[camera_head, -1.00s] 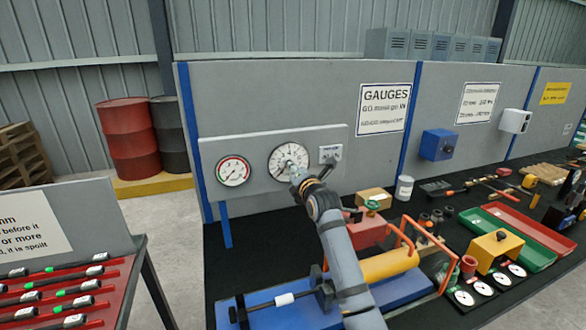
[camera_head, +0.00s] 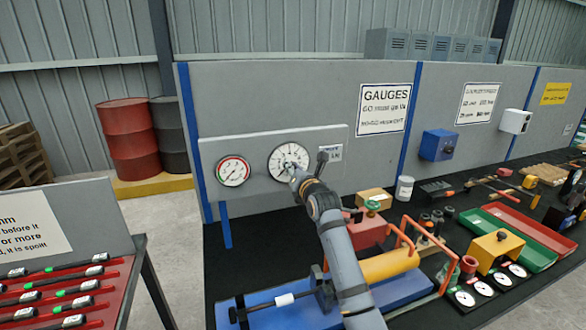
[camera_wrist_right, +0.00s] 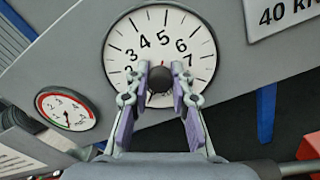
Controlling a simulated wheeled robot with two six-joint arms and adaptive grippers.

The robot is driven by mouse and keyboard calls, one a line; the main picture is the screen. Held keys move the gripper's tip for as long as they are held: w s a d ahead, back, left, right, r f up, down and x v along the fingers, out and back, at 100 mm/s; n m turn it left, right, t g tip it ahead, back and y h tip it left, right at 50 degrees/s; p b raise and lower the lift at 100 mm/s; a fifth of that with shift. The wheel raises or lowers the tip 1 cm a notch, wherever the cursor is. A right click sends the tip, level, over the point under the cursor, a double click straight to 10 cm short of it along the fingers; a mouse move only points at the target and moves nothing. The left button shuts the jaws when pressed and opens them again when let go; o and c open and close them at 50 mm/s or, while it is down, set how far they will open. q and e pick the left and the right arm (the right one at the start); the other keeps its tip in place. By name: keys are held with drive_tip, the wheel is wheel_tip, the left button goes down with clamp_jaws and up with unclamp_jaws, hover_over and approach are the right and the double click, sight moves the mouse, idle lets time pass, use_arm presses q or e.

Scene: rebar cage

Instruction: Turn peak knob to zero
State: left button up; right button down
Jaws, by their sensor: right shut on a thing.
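The large white gauge (camera_head: 289,152) with black numbers is on the grey panel. It also fills the upper middle of the right wrist view (camera_wrist_right: 122,50). The dark round peak knob (camera_wrist_right: 160,79) is at the centre of its dial. My right gripper (camera_head: 293,170) is at the lower middle of the gauge face. In the wrist view, its two fingers (camera_wrist_right: 161,84) are on either side of the knob, shut on it. The fingers cover the lower dial, so the pointers are hard to read. My left gripper is not in view.
A smaller red-rimmed gauge (camera_head: 233,171) is to the left on the same panel (camera_head: 215,150). A small label (camera_head: 330,153) is right of the large gauge. Below my right arm lies a blue rig (camera_head: 270,313) with a yellow cylinder (camera_head: 388,266).

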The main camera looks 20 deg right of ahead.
drive_tip(key=c, duration=1.2)
unclamp_jaws()
drive_tip(key=shift+o, duration=0.2)
drive_tip(key=s, duration=1.2)
drive_tip(key=shift+d, duration=0.2)
